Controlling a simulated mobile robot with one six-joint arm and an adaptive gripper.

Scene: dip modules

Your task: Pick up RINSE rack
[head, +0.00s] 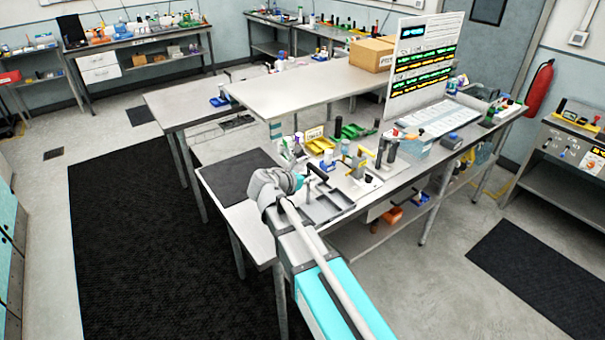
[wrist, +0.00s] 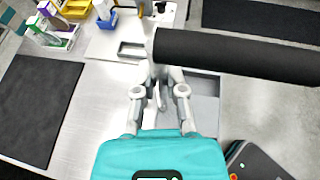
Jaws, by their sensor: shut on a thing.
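My gripper (wrist: 158,82) is shut at the near end of a thick black bar, with its grey fingers reaching up to it in the wrist view. The bar looks like the handle of the RINSE rack (wrist: 240,57) and runs off to the right, close to the camera. No RINSE lettering can be read. In the head view my gripper (head: 298,181) is over the front of the bench, beside a black handle (head: 317,170). The rack's lower part is hidden or too small to make out. A grey tray (wrist: 205,98) lies below the bar.
A dark mat (head: 240,175) covers the bench's left end. Bottles, a yellow bin (head: 320,145) and green bins (head: 352,131) stand behind the gripper. A signboard (head: 422,65) rises at the back right. Floor is open in front of the bench.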

